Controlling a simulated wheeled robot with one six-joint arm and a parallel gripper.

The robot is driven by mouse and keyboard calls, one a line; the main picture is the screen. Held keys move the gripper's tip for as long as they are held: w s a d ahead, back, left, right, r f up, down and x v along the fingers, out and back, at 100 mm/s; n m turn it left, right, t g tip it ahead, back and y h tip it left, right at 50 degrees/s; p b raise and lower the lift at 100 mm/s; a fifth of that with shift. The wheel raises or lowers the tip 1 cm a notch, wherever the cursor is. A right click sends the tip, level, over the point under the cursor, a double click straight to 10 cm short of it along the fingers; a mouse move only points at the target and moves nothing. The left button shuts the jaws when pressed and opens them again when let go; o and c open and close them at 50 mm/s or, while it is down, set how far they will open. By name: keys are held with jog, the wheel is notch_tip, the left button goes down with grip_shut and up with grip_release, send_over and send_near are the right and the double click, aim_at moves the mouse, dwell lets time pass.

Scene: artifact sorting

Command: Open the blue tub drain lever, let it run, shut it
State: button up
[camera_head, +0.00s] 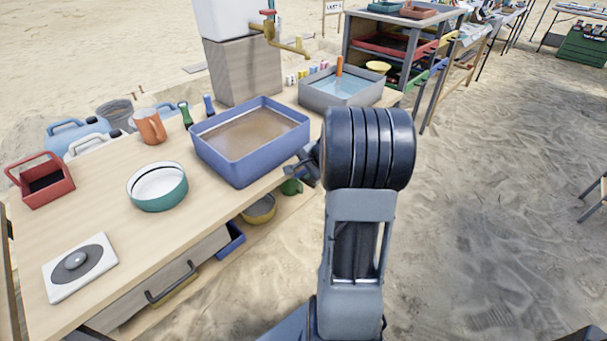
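The blue tub (268,157) stands on the wooden table and holds brown, murky water (246,133). Its drain lever cannot be made out; the side of the tub nearest my arm is partly covered by my gripper. My gripper (300,166) is a small dark shape just off the tub's right front corner, beyond the thick round joint of my arm. My arm hides part of it, and whether it touches the tub or a lever cannot be told. Its fingers are too small and covered to show whether they are open or shut.
A grey basin (312,98) of clear water stands behind the tub, near a brass tap (289,44). A teal bowl (157,203), an orange jug (150,128) and a red caddy (55,188) are left. A yellow bowl (260,213) sits below the tabletop. Sand on the right is open.

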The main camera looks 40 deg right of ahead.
jog(key=shift+x, duration=1.1)
grip_shut()
